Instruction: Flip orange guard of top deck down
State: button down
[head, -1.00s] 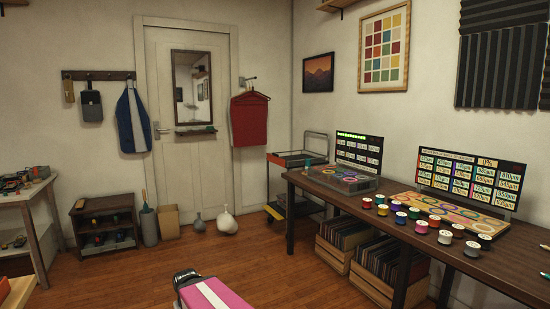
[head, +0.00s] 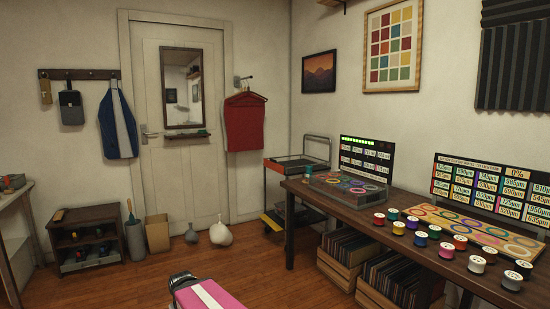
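A wheeled cart (head: 270,195) stands against the back wall in the corner, left of the long table's far end. Its top deck (head: 297,164) shows an orange-red strip that may be the orange guard; whether it stands up or lies down is too small to tell. The cart's right side is partly hidden by the table. A pink arm part of mine with a white stripe and a dark joint shows at the bottom, well short of the cart. My gripper's fingers do not show.
The long dark table (head: 345,210) runs along the right, with wooden record crates (head: 340,270) under it. A white vase (head: 221,234) and a small shelf (head: 88,235) stand by the back wall. The wooden floor (head: 245,275) before the cart is open.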

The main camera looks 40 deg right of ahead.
aim_at(270, 164)
jog(key=i+l, duration=1.15)
jog(key=i, duration=0.15)
jog(key=i+l, duration=1.1)
jog(key=i, duration=0.15)
